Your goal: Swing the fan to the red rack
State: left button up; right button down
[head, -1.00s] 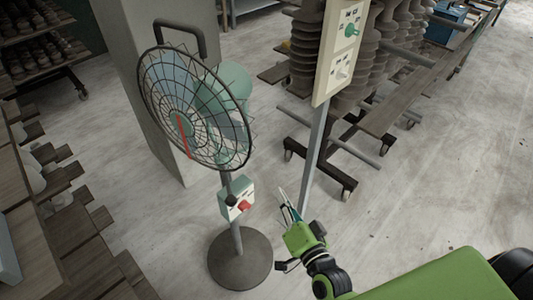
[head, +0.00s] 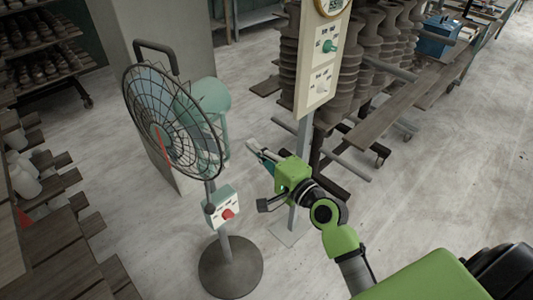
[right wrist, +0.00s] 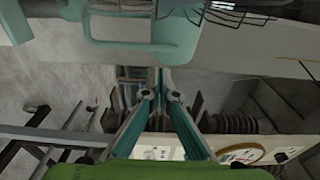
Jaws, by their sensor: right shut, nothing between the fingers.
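The fan (head: 150,110) stands on a pole with a round dark base (head: 231,267). Its wire cage faces left, toward the shelves. A teal motor housing (head: 208,97) with a teal loop handle sits behind the cage. The loop handle (right wrist: 150,50) fills the upper part of the right wrist view. My right gripper (head: 252,148) is shut and empty, to the right of the fan and apart from it in the head view; its tips meet below the loop in the right wrist view. A small red patch (head: 24,218) shows on the left rack; the rest is cut off. My left gripper is not in view.
A control panel on a post (head: 322,65) stands close behind my right arm. A wheeled rack of dark stacked pots (head: 390,40) is beyond it. A concrete pillar (head: 150,20) stands behind the fan. Wooden racks (head: 70,250) line the left. Open floor (head: 450,160) lies right.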

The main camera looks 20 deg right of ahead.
aim_at(223, 161)
jog(key=a+p, duration=0.1)
jog(key=a, duration=0.2)
jog(key=s+a+p, duration=0.1)
jog(key=a, duration=0.2)
jog(key=s+a+p, duration=0.1)
jog(key=a, duration=0.1)
jog(key=shift+a+p, duration=0.35)
jog(key=shift+a, duration=0.15)
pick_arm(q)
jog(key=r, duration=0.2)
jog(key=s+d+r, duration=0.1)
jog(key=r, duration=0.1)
pick_arm(e)
jog(key=shift+f, duration=0.1)
